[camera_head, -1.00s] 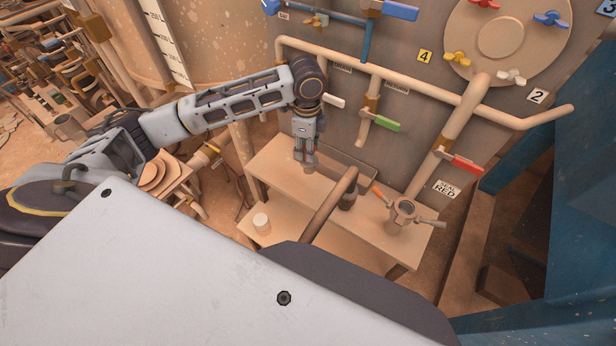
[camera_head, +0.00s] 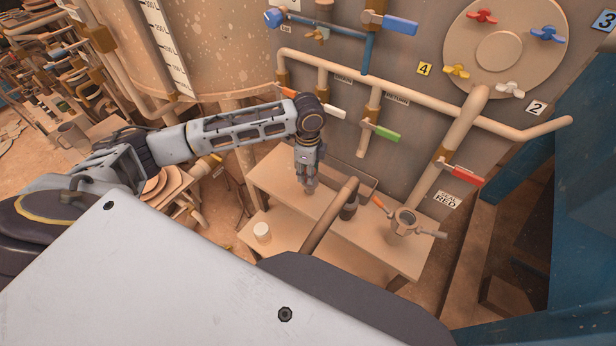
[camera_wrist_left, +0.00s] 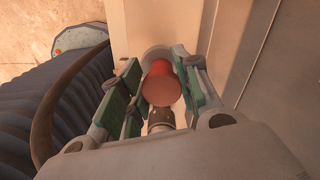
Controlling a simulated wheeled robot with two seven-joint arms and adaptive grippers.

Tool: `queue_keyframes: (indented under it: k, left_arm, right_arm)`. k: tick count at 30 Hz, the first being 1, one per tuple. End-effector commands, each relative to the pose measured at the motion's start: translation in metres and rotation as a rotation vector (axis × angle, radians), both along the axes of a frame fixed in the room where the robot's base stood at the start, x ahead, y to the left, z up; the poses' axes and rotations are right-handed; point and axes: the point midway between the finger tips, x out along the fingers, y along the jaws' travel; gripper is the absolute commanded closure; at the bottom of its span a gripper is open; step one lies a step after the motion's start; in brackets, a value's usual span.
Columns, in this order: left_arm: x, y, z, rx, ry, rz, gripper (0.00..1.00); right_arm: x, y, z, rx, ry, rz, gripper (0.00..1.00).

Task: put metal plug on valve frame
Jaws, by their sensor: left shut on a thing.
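My left gripper (camera_head: 309,187) points down over the left part of the bench. The left wrist view shows its green-padded fingers (camera_wrist_left: 161,68) shut on a reddish, round-ended piece, apparently the metal plug (camera_wrist_left: 161,90). A dark cylindrical part (camera_wrist_left: 160,118) shows just below it in that view, and a pale round shape lies behind. In the head view the held piece is too small to make out. A ring with side handles, apparently the valve frame (camera_head: 404,220), stands at the bench's right end, apart from the gripper. My right gripper is out of view.
A thick bent pipe (camera_head: 328,215) rises across the bench (camera_head: 375,250), with a dark cylinder (camera_head: 349,210) beside it. A small pale cup (camera_head: 262,232) stands at lower left. A panel with pipes and a green-handled valve (camera_head: 386,133) stands behind.

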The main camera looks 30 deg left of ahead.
Motion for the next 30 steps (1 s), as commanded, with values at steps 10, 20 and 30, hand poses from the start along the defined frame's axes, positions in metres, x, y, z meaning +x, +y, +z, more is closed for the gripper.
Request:
queue_keyframes:
  k: [10,20,30]
  left_arm:
    - [0.000,0.000,-0.030,-0.001,-0.002,-0.001,0.98]
    - [0.000,0.000,-0.031,-0.001,-0.001,-0.001,0.98]
    - [0.000,0.000,-0.034,-0.001,-0.001,-0.001,0.46]
  right_arm:
    - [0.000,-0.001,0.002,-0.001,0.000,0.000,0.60]
    - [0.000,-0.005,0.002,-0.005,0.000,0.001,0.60]
    - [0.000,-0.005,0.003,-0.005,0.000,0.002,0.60]
